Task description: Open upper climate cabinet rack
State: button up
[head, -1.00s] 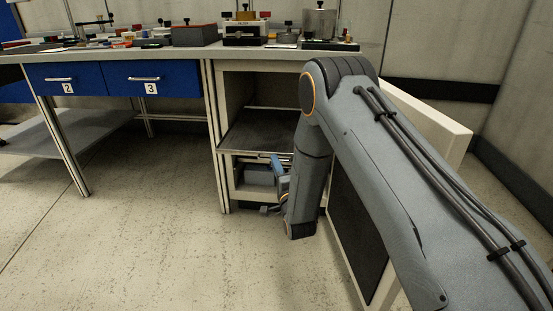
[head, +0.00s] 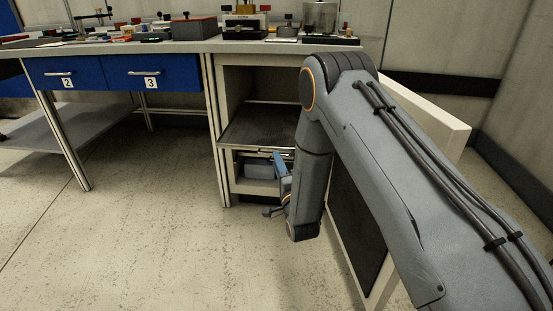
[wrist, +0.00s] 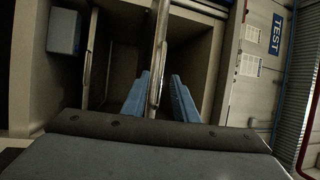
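The climate cabinet (head: 228,180) stands open under the right end of the bench. Inside it, a dark flat shelf surface (head: 252,125) lies above a lower compartment. In the wrist view the cabinet appears turned on its side, with two rack edges. The right one, which I take as the upper rack (wrist: 159,45), runs between my gripper's blue fingers (wrist: 160,90). The fingers are apart, one on each side of it, with visible gaps. The other rack edge (wrist: 88,60) is to the left. In the head view my arm hides much of the cabinet's right side.
The cabinet door (head: 440,118) stands wide open behind my arm. A blue-grey box (wrist: 64,31) sits in the lower compartment. The bench top (head: 130,50) carries several items, with blue drawers (head: 115,77) beneath. The floor left of the cabinet is clear.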

jog(key=shift+p+v, duration=0.5)
jog(key=shift+v, duration=2.15)
jog(key=s+a+r+n+g, duration=0.1)
jog(key=a+r+n+g, duration=0.25)
jog(key=a+n, duration=0.2)
jog(key=s+a+r+n+g+h, duration=0.2)
jog(key=s+n+g, duration=0.35)
jog(key=s, duration=0.45)
jog(key=s+d+r+n+g+h, duration=0.1)
jog(key=s+d+r+n+g, duration=0.2)
jog(key=s, duration=0.7)
jog(key=s+d+r+n+g+h, duration=0.1)
jog(key=s+d+n+g+h, duration=0.2)
jog(key=s, duration=0.7)
jog(key=s+d+r+n+g, duration=0.25)
jog(key=s+d+g, duration=0.2)
jog(key=s, duration=0.55)
jog(key=d+r+m+p, duration=0.3)
jog(key=d+r+p, duration=0.7)
jog(key=r+p, duration=0.3)
jog(key=d+r+m+h+p, duration=0.1)
jog(key=d+r+m+p, duration=0.2)
jog(key=d+r+p, duration=0.8)
notch_tip(320, 180, up, 3)
jog(key=t+p, duration=0.1)
jog(key=p, duration=0.3)
jog(key=shift+s+d+p, duration=0.15)
jog(key=shift+s+p, duration=0.05)
jog(key=shift+p, duration=0.1)
